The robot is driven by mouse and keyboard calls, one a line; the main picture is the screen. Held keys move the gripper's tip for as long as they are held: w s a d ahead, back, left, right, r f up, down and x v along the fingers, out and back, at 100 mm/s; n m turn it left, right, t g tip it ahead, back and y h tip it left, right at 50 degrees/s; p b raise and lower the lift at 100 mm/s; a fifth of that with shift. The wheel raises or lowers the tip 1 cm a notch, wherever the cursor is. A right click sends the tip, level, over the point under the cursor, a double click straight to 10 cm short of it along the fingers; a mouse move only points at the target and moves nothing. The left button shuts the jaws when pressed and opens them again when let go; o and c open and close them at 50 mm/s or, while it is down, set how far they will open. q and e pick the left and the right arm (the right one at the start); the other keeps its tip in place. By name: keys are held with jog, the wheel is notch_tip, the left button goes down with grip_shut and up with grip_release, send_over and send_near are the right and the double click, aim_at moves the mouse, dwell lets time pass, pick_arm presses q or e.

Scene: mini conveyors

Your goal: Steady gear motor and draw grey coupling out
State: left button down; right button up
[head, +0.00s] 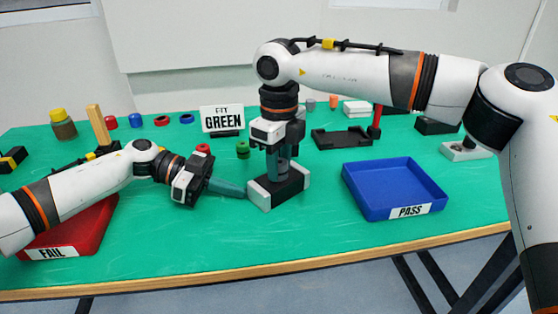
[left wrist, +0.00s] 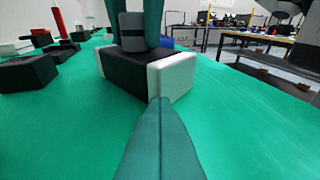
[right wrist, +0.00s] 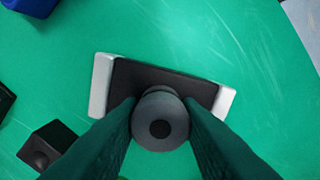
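The gear motor is a black block with pale end caps (head: 278,192) on the green mat, also in the left wrist view (left wrist: 124,73) and right wrist view (right wrist: 165,78). The grey coupling (right wrist: 160,128) stands upright at its middle; it shows in the left wrist view (left wrist: 134,30). My right gripper (right wrist: 160,108) comes from above, its teal fingers closed against both sides of the coupling. My left gripper (head: 245,194) lies low at the motor's left end, fingers together with nothing between; its tips (left wrist: 160,100) are at a pale cap. I cannot tell whether they touch it.
A blue PASS tray (head: 388,212) stands right of the motor. A red FAIL tray (head: 88,242) lies under my left arm. Mat in front of the motor is clear.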

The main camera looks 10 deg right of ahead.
jog(key=c, duration=0.3)
jog(key=o, duration=0.9)
notch_tip(320, 180, up, 12)
pick_arm(q)
jog(key=c, duration=1.7)
grip_release()
